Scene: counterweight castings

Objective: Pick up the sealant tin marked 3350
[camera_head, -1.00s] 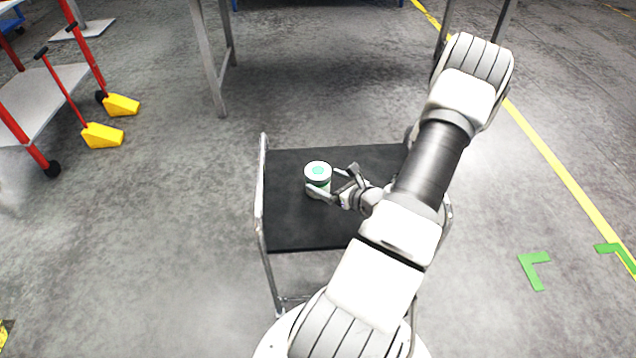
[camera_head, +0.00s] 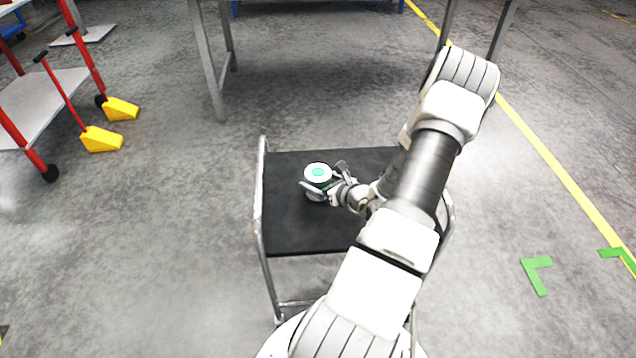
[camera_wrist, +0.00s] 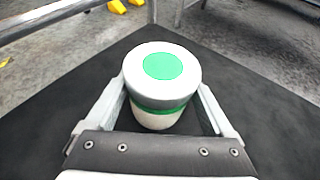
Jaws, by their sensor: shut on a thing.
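The sealant tin (camera_head: 318,171) is white with a green disc on its lid and a green band around its side. It stands upright on the black top of a small cart (camera_head: 290,225). The number 3350 cannot be read in either view. My gripper (camera_head: 324,189) is shut on the tin from the right side in the head view. In the wrist view the tin (camera_wrist: 161,80) sits between the two fingers of my gripper (camera_wrist: 162,108), one on each side. I cannot tell whether its base, partly hidden, touches the cart top.
The cart has a metal rail (camera_head: 262,190) along its left edge. Much of the black top around the tin is bare. A red-framed trolley (camera_head: 75,95) with yellow wedges (camera_head: 102,139) stands at the left. Metal table legs (camera_head: 210,70) stand behind the cart.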

